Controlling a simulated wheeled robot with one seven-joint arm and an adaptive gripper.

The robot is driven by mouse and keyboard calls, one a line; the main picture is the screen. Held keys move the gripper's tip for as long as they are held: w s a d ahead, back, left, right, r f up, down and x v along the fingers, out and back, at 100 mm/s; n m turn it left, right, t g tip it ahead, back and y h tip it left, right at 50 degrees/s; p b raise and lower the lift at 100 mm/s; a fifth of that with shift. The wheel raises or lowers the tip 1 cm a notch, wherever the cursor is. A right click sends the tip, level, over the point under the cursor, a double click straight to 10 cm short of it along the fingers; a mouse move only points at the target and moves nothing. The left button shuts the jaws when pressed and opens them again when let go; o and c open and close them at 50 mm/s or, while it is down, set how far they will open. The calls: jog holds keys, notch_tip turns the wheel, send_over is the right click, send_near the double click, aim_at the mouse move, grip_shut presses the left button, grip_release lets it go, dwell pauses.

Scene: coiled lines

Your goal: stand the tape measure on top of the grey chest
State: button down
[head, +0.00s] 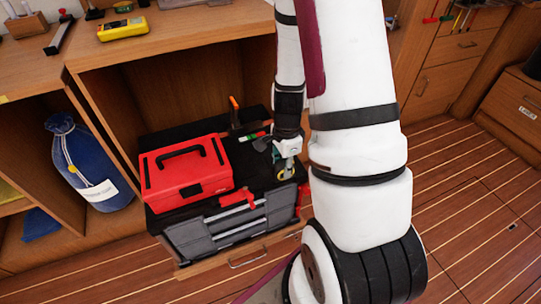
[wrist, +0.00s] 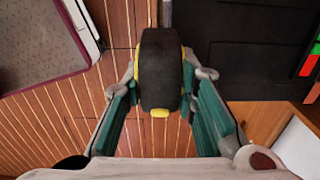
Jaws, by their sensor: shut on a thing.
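My gripper (wrist: 162,88) is shut on the tape measure (wrist: 160,68), a black body with yellow edges, held between the teal finger pads in the wrist view. In the head view my gripper (head: 287,168) is at the right end of the grey chest (head: 185,240), and a yellow and pale round part of the tape measure (head: 268,194) shows just below it. The chest has grey drawers and a black top, which fills the upper right of the wrist view (wrist: 265,60). I cannot tell whether the tape measure touches the top.
A red toolbox (head: 185,172) takes up the left of the chest top. A red tool (head: 238,197) lies at its front edge, and an orange-handled tool (head: 235,112) is behind. A wooden bench (head: 180,45) overhangs the back. A blue bag (head: 85,165) is left. Floor is open in front.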

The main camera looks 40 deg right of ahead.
jog(key=w+d, duration=0.1)
jog(key=w, duration=0.2)
jog(key=w+d+b, duration=0.1)
jog(key=w, duration=0.2)
jog(key=w+d+f, duration=0.1)
jog(key=w, duration=0.3)
jog(key=shift+d+b, duration=0.3)
jog(key=shift+b, duration=0.05)
jog(key=shift+f+b, duration=0.7)
jog(key=shift+f, duration=1.05)
jog(key=shift+f, duration=0.3)
jog(key=c, duration=1.3)
grip_release()
